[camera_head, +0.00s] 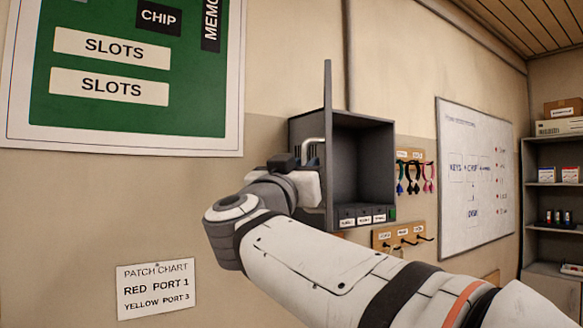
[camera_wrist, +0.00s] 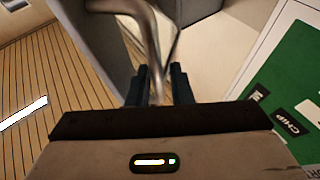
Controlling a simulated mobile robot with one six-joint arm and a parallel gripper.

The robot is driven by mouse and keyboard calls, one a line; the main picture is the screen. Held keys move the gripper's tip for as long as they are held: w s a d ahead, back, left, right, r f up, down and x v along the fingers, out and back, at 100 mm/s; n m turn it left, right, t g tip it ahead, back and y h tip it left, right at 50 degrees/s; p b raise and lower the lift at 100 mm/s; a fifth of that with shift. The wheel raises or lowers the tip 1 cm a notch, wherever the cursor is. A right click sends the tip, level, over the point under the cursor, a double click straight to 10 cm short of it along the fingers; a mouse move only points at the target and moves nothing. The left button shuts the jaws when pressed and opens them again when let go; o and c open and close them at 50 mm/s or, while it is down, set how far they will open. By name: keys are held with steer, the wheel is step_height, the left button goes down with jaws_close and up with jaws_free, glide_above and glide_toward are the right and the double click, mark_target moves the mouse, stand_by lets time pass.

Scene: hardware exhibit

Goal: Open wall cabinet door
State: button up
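The grey wall cabinet (camera_head: 362,165) hangs on the wall in the head view. Its door (camera_head: 328,95) stands wide open on the left side, seen almost edge-on, and the inside shows. A pale bent handle (camera_head: 312,147) is on the door's left face. My gripper (camera_head: 306,168) is at this handle, its fingers mostly hidden by my wrist in the head view. In the wrist view, the metal handle (camera_wrist: 152,35) runs down between the two dark fingers of my gripper (camera_wrist: 161,82), which sit close on either side of it. The door (camera_wrist: 105,50) also shows there.
Small labelled drawers (camera_head: 362,215) line the cabinet's bottom. To its right are hanging key tags (camera_head: 411,178), a hook board (camera_head: 402,238), a whiteboard (camera_head: 475,180) and a shelf unit (camera_head: 552,165). A green board (camera_head: 130,110) and patch chart (camera_head: 156,290) are on the left wall.

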steer(key=b+v, duration=0.2)
steer(key=v, duration=0.5)
steer(key=shift+s, duration=0.25)
steer(key=shift+w+a+f, duration=0.1)
steer(key=shift+a+f, duration=0.05)
